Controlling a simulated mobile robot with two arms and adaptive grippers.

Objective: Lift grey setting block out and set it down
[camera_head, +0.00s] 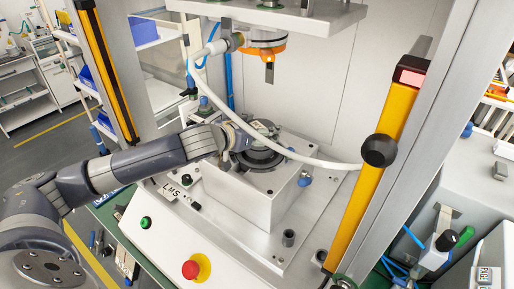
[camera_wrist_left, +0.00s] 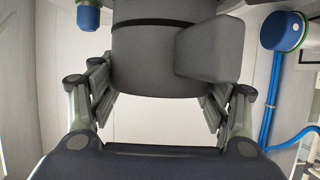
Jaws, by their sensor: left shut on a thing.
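The grey setting block (camera_wrist_left: 150,60) fills the upper middle of the left wrist view, a dark grey rounded body with a box-like part on its right. My left gripper (camera_wrist_left: 160,92) is shut on it, with a finger on each side. In the head view my left gripper (camera_head: 238,140) is at the dark round fixture (camera_head: 262,160) on top of the press's metal base block (camera_head: 240,193). The gripper and the white hose cover much of that spot, so I cannot tell whether the block touches the fixture. My right gripper is not in view.
The press head with an orange ring (camera_head: 262,53) hangs above the fixture. A white hose (camera_head: 290,153) arcs across in front. Yellow posts stand left (camera_head: 104,70) and right (camera_head: 375,180). A red button (camera_head: 191,269) and a green button (camera_head: 145,222) sit on the front panel.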

